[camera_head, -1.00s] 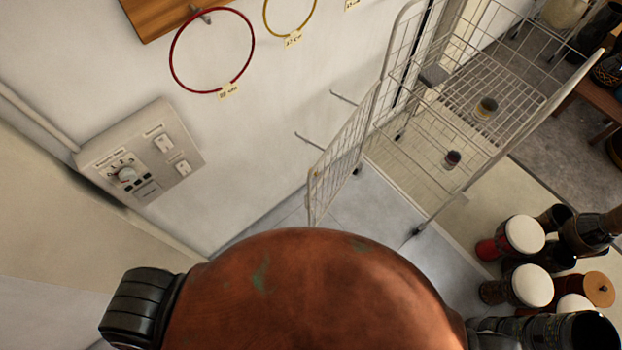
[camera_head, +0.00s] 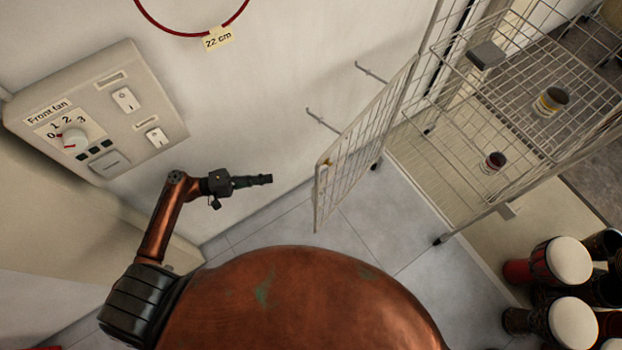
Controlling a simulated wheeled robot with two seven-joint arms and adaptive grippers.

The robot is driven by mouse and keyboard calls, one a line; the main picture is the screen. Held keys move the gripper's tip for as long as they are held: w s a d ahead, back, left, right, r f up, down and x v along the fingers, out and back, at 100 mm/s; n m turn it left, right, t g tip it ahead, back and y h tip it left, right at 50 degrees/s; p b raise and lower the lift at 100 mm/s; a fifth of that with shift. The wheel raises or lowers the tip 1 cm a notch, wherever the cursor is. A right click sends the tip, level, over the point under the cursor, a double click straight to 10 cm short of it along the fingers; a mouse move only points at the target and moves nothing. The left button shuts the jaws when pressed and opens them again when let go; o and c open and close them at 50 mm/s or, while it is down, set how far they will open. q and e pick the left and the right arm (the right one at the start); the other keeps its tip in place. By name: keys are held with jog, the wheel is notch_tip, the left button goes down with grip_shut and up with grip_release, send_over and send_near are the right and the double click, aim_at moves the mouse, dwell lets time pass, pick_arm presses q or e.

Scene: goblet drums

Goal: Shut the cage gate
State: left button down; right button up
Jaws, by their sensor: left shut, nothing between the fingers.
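The cage gate (camera_head: 352,152) is a pale wire-mesh panel. It stands open, swung out to the left from the wire cage (camera_head: 520,105), near the white wall. My left gripper (camera_head: 268,180) is shut and empty, pointing right toward the gate's free edge, with a visible gap between them. The cage holds a small tin (camera_head: 550,101) on a mesh shelf and a dark cup (camera_head: 493,162) lower down. My right gripper is not in view.
A wall panel (camera_head: 95,110) with a fan dial and switches is at the left. Two wall hooks (camera_head: 322,121) stick out behind the gate. Tiled floor (camera_head: 385,215) is clear before the cage.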

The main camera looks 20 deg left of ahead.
pick_arm(q)
jog(key=w+d+r+h, duration=0.1)
jog(key=d+r, duration=0.1)
jog(key=d, duration=0.5)
jog(key=d+r+m+b, duration=0.1)
jog(key=d+r, duration=0.1)
jog(key=d, duration=0.5)
jog(key=shift+w+d+r+g+h+b, duration=0.3)
jog(key=shift+w+r+g+h, duration=0.05)
jog(key=shift+w+g+h, duration=0.05)
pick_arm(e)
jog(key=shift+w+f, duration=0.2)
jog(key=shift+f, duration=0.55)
